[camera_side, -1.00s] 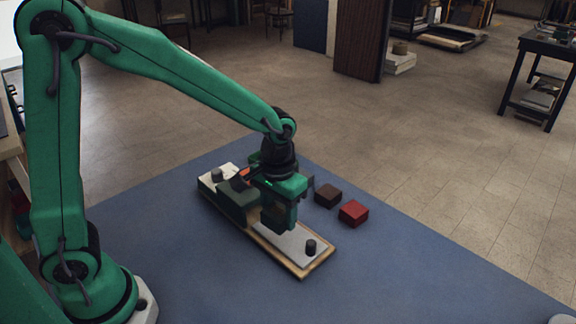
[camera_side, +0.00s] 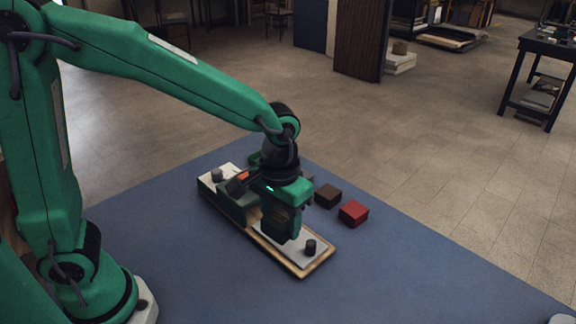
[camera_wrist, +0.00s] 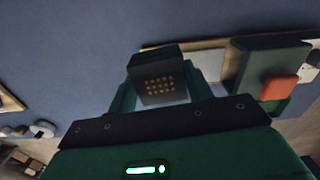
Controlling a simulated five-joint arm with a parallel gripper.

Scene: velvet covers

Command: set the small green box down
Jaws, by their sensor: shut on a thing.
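The small green box (camera_wrist: 158,78) is dark green with a dotted grid on one face. My gripper (camera_side: 283,216) is shut on it, and the wrist view shows it between the two fingers. In the side view the box hangs upright below my gripper, over the right half of a long board (camera_side: 303,272) with pale panels. I cannot tell whether its underside touches the board. A larger green box (camera_side: 234,207) sits on the board's left half, with an orange piece (camera_wrist: 279,88) beside or on it.
A dark knob (camera_side: 310,247) stands at the board's near right end and a grey knob (camera_side: 216,174) at its far left end. A brown block (camera_side: 328,195) and a red block (camera_side: 353,213) lie right of the board. The blue mat (camera_side: 400,275) is clear in front.

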